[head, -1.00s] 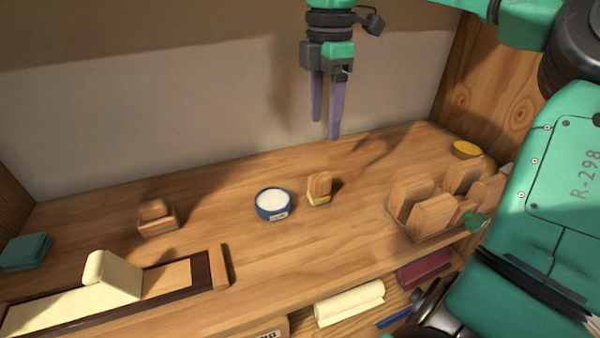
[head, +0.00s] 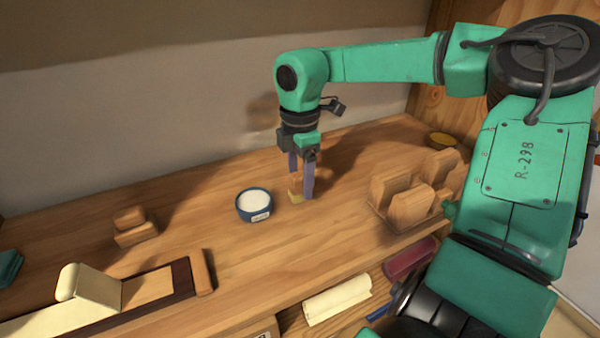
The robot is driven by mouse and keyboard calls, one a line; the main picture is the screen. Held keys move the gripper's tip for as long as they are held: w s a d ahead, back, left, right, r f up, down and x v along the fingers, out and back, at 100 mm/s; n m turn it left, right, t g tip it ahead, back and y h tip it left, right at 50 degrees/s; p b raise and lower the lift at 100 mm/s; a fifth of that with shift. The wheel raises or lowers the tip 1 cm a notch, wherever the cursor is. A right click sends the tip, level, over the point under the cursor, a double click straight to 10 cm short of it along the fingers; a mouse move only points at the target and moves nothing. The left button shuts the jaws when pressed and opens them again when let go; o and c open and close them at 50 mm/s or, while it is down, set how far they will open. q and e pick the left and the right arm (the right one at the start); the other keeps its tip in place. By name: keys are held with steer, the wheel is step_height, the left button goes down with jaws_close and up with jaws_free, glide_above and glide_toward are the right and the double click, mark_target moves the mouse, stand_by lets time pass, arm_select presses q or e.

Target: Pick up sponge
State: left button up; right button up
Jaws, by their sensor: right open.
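My left gripper is not in view.
A blue bowl of white stuff (head: 254,205) stands close left of the block. A wooden rack (head: 400,218) is to the right, with a yellow disc (head: 442,139) behind. A wooden block (head: 134,227) and a cream piece (head: 88,288) are at left. Shelf room between is clear.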

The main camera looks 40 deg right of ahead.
mark_target(300, 173)
jaws_close()
steer(key=shift+r, duration=0.15)
step_height(300, 173, up, 10)
steer(key=shift+f, duration=0.1)
steer(key=c, duration=0.6)
jaws_free()
steer(key=shift+c, duration=0.2)
jaws_close()
